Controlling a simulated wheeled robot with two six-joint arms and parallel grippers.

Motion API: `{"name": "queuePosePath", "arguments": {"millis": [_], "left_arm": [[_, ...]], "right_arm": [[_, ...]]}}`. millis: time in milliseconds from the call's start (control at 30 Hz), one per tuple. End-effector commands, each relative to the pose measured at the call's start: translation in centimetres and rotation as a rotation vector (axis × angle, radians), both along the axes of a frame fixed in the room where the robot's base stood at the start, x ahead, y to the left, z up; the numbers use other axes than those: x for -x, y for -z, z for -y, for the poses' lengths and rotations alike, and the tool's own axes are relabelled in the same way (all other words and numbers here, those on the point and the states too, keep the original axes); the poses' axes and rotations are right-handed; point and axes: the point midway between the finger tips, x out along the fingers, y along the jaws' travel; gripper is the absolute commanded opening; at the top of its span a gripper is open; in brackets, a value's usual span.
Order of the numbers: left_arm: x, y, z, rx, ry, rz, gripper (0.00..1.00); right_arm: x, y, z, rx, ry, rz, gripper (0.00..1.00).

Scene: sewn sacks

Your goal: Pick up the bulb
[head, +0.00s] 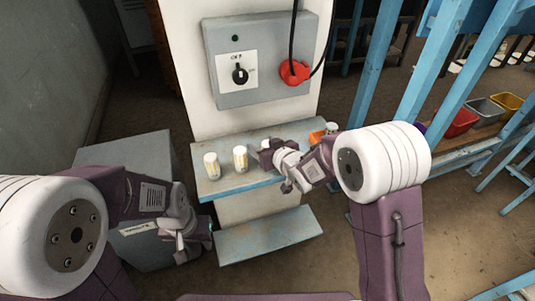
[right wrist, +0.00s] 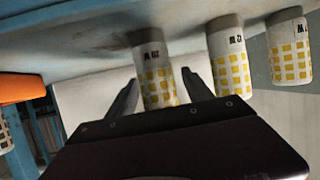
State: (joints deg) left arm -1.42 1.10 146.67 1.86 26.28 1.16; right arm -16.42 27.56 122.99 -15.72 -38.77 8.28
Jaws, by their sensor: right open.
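White cylinders with yellow squares and dark lettering stand on the blue-edged shelf (head: 236,181); I cannot tell whether any is the bulb. Two show clearly in the head view, a left one (head: 211,165) and a middle one (head: 240,159). My right gripper (head: 267,156) is at the shelf, just right of them. In the right wrist view its open fingers (right wrist: 160,78) straddle a third cylinder (right wrist: 155,72), with no grip visible. My left gripper (head: 190,243) hangs low, left of the shelf and away from the cylinders; its jaw opening is unclear.
An orange object (head: 316,137) and another small container (head: 331,128) stand right of my right gripper. A grey switch box (head: 262,62) with a red plug is above the shelf. A lower blue ledge (head: 268,236) is clear. Blue frames stand at right.

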Motion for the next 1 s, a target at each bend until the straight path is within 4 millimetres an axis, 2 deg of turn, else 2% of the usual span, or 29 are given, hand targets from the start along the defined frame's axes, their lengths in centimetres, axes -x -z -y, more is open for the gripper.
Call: {"name": "queuePosePath", "arguments": {"millis": [100, 300, 567, 667, 767, 900, 1000], "left_arm": [[0.0, 0.0, 0.0, 0.000, 0.000, 0.000, 0.36], [0.0, 0.0, 0.0, 0.000, 0.000, 0.000, 0.36], [0.0, 0.0, 0.0, 0.000, 0.000, 0.000, 0.36], [0.0, -0.3, 0.0, 0.000, 0.000, 0.000, 0.36], [0.0, -0.6, 0.0, 0.000, 0.000, 0.000, 0.36], [0.0, -1.5, 0.0, 0.000, 0.000, 0.000, 0.36], [0.0, -2.2, 0.0, 0.000, 0.000, 0.000, 0.36]], "right_arm": [[0.0, 0.0, 0.0, 0.000, 0.000, 0.000, 0.57], [0.0, 0.0, 0.0, 0.000, 0.000, 0.000, 0.01], [0.1, -0.1, 0.0, 0.000, 0.000, -0.001, 0.00], [0.0, -0.7, 0.0, 0.000, 0.000, 0.001, 0.00], [0.0, -2.0, 0.0, -0.001, 0.000, 0.003, 0.00], [0.0, -4.8, 0.0, -0.001, 0.000, 0.005, 0.00], [-0.2, -6.0, 2.6, 0.001, 0.007, 0.003, 0.00]]}}
